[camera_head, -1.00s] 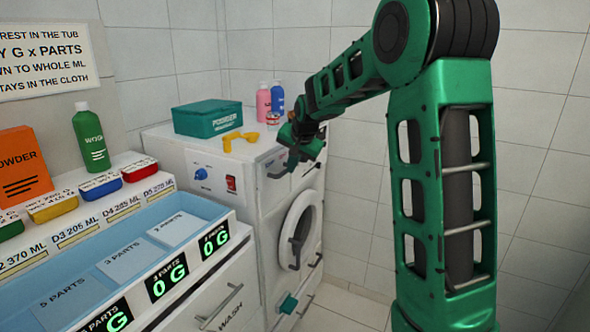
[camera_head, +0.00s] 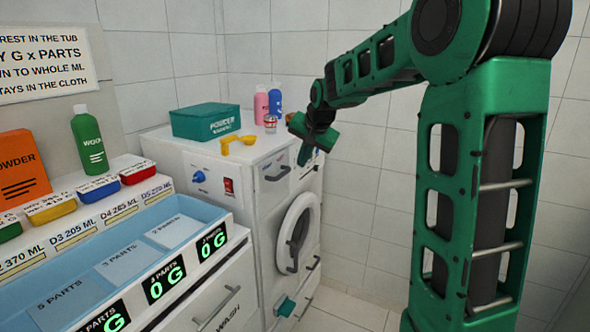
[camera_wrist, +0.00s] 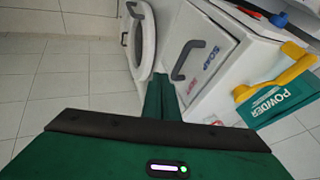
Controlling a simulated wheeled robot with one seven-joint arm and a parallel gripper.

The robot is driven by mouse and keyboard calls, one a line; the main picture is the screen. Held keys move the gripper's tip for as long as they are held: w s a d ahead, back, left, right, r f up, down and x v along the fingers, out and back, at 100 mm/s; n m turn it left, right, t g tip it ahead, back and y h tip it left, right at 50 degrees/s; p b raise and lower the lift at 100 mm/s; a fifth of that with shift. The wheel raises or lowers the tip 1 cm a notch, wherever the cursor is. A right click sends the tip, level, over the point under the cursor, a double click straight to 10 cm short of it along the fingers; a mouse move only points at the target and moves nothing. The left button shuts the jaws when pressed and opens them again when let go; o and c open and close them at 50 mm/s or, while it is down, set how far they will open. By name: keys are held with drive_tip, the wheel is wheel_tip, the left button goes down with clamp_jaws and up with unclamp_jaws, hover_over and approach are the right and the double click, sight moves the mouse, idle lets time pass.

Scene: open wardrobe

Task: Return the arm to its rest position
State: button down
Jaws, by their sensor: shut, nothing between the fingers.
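My gripper (camera_head: 309,147) is at the end of the green arm, held in the air in front of the upper right part of the white washing machine (camera_head: 225,205). Its fingers are together with nothing between them. In the wrist view the closed green fingers (camera_wrist: 162,98) point towards the machine's front, between the round door and the drawer marked SOAP (camera_wrist: 207,65). The fingers appear apart from the machine.
A green powder box (camera_head: 207,121), a yellow scoop (camera_head: 238,142) and pink (camera_head: 262,104) and blue (camera_head: 275,101) bottles stand on the machine. The round door (camera_head: 298,235) is on its front. A blue tray (camera_head: 130,225) lies left. Tiled wall is right.

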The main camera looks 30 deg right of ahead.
drive_tip(key=v, duration=0.5)
drive_tip(key=s+f+n+g, duration=0.1)
drive_tip(key=s+f, duration=0.4)
drive_tip(key=s, duration=0.8)
drive_tip(key=s+a+f+n+g, duration=0.1)
drive_tip(key=s+f+g, duration=0.2)
drive_tip(key=s, duration=1.1)
drive_tip(key=s+f+n+g+y, duration=0.1)
drive_tip(key=s+f+n+g, duration=0.1)
drive_tip(key=s+f, duration=0.5)
drive_tip(key=s, duration=0.6)
drive_tip(key=shift+s+a+g, duration=0.3)
drive_tip(key=shift+s, duration=0.05)
